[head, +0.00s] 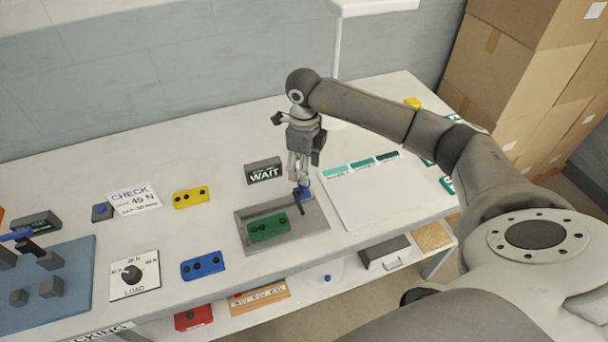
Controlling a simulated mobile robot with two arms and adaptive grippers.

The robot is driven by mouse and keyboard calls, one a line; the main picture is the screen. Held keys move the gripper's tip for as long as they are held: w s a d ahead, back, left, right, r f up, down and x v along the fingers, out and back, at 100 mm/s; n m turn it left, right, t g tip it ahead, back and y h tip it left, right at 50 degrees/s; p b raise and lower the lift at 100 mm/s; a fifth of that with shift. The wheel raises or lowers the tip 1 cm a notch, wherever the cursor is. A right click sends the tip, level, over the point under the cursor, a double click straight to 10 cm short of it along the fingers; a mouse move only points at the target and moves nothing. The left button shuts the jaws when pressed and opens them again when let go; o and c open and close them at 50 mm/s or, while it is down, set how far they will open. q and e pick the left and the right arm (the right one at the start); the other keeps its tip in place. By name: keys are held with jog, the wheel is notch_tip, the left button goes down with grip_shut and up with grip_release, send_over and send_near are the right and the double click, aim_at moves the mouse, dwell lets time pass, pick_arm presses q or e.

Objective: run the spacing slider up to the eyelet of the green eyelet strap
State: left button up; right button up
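The green eyelet strap (268,227) lies in a shallow grey tray (316,218) on the bench, with dark round eyelets on its top. My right gripper (299,180) points down right at this blue piece. Its fingers are close together and partly cover the blue piece; I cannot tell whether they grip it. My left gripper is not in view.
A WAIT sign block (264,173) stands behind the tray. A white board (375,200) is at the right. A blue mat with blocks (70,285) is far left.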

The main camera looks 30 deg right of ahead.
jog(key=p, duration=0.1)
send_over(305, 197)
jog(key=w, duration=0.2)
jog(key=shift+s+d+f, duration=0.1)
jog(key=shift+d+f, duration=0.1)
jog(key=shift+f, duration=1.05)
jog(key=shift+s+d+f, duration=0.1)
jog(key=shift+d+f, duration=0.1)
jog(key=shift+f, duration=1.05)
